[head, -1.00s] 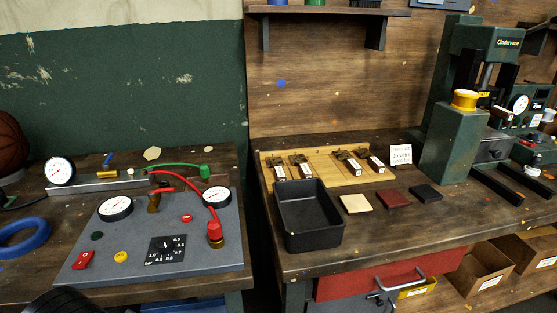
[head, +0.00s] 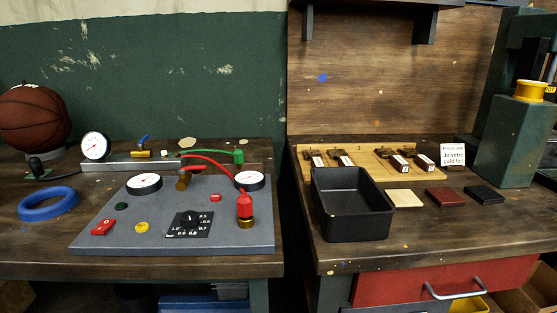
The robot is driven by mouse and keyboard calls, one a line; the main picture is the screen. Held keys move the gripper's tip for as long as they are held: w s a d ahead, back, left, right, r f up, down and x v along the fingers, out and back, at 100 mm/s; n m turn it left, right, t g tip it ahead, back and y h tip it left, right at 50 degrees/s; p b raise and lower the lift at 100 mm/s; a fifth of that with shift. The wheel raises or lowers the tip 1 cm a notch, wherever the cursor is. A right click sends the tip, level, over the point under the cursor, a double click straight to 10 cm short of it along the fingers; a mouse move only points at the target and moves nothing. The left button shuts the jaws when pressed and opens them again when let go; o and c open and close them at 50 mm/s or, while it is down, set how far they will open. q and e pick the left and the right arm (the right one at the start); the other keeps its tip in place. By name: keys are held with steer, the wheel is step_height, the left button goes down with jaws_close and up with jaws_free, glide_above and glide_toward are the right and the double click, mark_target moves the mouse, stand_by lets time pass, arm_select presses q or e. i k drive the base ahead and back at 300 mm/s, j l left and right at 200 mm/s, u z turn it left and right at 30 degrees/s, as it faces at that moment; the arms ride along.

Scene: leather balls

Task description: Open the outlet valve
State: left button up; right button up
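A grey control panel (head: 110,232) lies on the left bench. Behind it is a metal rail (head: 110,165) with a small brass valve (head: 140,154) that has a blue lever (head: 144,139), tilted up. A brass fitting (head: 183,182) with a red part on top stands at the panel's back edge. A red hose (head: 212,161) arches to a red connector (head: 245,204) on a brass base. A green hose (head: 205,151) ends in a green connector (head: 239,157). No label shows which valve is the outlet. Neither gripper is in view.
A basketball (head: 34,118), a third gauge (head: 95,146) and a blue ring (head: 48,204) are left. A black bin (head: 350,222) stands on the right bench.

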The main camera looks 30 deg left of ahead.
mark_target(183, 169)
steer(key=u, duration=1.3)
